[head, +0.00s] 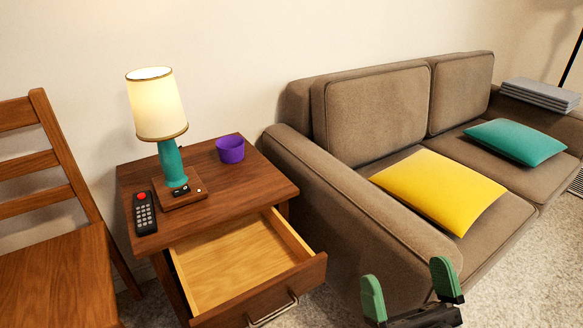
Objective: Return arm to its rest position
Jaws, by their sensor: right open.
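My right gripper (409,290) shows at the bottom edge of the head view, right of centre. Its two green-padded fingers are apart, with nothing between them. It is in front of the sofa's near arm, to the right of the open drawer (245,268). Most of my right arm is out of the picture. My left gripper is not in view.
A wooden side table (256,170) holds a lit lamp (157,110), a remote (145,213) and a purple bowl (230,150). Its drawer is pulled out and looks empty. A wooden chair (50,265) stands left. A brown sofa (330,210) with cushions stands right.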

